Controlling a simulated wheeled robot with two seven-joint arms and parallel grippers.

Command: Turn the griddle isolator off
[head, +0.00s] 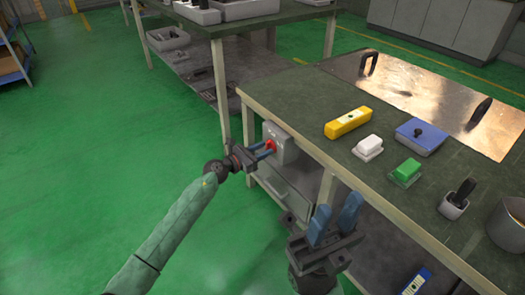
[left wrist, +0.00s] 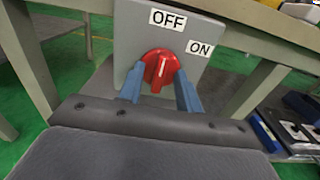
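The isolator is a grey box (head: 284,139) on the front edge of the bench, with a red knob (head: 270,146). In the left wrist view the knob (left wrist: 160,70) has a white mark that stands nearly upright, on the side of the OFF label (left wrist: 168,19). The ON label (left wrist: 200,48) is further right. My left gripper (left wrist: 160,86) has its blue fingers on both sides of the knob. I cannot tell whether they press on it. In the head view the left gripper (head: 265,151) reaches the box from the left. My right gripper (head: 334,222) is open and empty in front of the bench.
The bench top (head: 300,93) holds a yellow block (head: 347,123), a white block (head: 369,146), a green block (head: 406,171), a blue box (head: 420,138) and a metal griddle plate (head: 420,85). Open green floor (head: 90,150) lies to the left.

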